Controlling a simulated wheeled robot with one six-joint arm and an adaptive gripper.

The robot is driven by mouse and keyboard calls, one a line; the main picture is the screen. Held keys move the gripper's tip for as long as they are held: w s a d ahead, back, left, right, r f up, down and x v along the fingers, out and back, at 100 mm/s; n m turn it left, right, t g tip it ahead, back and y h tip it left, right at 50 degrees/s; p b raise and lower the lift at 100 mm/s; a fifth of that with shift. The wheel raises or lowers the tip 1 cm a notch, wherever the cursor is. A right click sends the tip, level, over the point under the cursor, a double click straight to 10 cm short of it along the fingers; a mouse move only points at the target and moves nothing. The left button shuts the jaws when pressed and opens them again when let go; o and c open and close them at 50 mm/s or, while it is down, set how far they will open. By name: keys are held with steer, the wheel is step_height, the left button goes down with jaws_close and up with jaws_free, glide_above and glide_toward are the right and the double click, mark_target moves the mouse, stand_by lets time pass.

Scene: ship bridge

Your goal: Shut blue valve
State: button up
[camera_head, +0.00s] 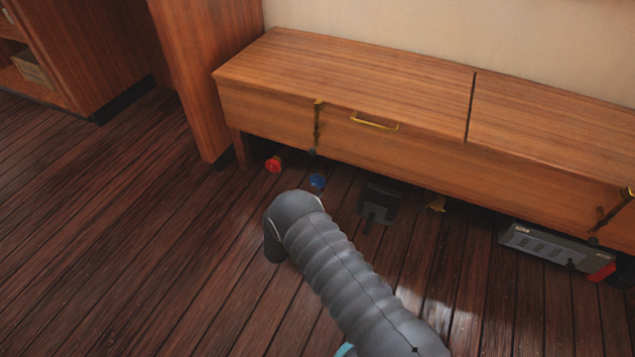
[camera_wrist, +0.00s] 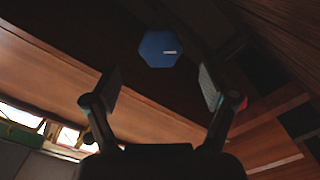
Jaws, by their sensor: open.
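The blue valve (camera_head: 317,181) is a small blue knob low under the wooden bench, near its left end. In the wrist view the blue valve (camera_wrist: 160,49) faces the camera as a blue, many-sided disc with a small pale mark. My gripper (camera_wrist: 160,85) is open and empty. Its two fingers point toward the valve, which lies between and beyond the fingertips, apart from them as far as I can tell. In the head view my grey arm reaches toward the bench, and the gripper itself is hidden.
A red valve (camera_head: 273,164) is left of the blue one. The wooden bench (camera_head: 340,70) overhangs both. Floor at left is clear.

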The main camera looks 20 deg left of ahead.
mark_target(318, 182)
steer(key=w, duration=0.5)
steer(key=w+b, duration=0.1)
steer(key=w, duration=0.1)
steer(key=shift+w+d, duration=0.3)
steer(key=shift+w, duration=0.1)
steer(key=c, duration=1.2)
